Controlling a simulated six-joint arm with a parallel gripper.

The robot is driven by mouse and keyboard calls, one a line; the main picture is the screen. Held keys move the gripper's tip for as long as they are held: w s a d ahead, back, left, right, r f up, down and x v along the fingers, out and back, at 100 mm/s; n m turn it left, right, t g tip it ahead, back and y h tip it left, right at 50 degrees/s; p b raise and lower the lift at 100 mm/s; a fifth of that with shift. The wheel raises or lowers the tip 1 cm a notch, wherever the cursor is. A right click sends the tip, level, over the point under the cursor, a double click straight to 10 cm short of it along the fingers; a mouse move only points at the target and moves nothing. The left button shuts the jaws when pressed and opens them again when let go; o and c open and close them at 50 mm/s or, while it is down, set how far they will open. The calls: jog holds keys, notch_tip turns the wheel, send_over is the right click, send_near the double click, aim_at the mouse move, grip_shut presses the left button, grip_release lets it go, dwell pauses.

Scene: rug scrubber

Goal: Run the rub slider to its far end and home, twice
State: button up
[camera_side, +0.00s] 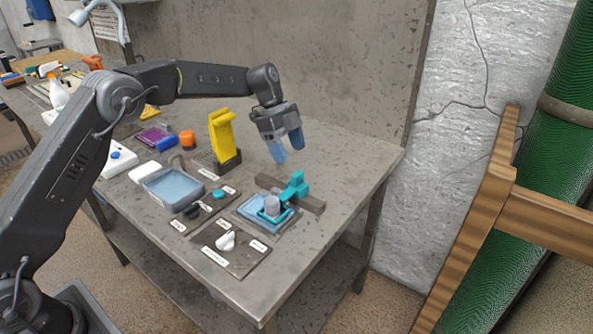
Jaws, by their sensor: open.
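What looks like the rub slider is a teal carriage (297,187) on a dark rail (312,204) near the right side of the bench. My gripper (287,147) hangs above and behind the carriage, fingers pointing down. It is open and empty, apart from the carriage. The labels near the slider are too small to read, and the rail's end stops cannot be made out.
A yellow upright piece (221,135) stands left of my gripper. A basin of blue liquid (174,187), a teal button (219,193) and a white pointer knob (226,240) are toward the front left. The metal bench (345,165) is clear right of the rail; a wall rises behind.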

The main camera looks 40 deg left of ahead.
aim_at(297, 172)
jog(key=x, duration=0.7)
jog(key=shift+f, duration=0.1)
jog(key=shift+c, duration=0.4)
jog(key=shift+a, duration=0.1)
grip_shut()
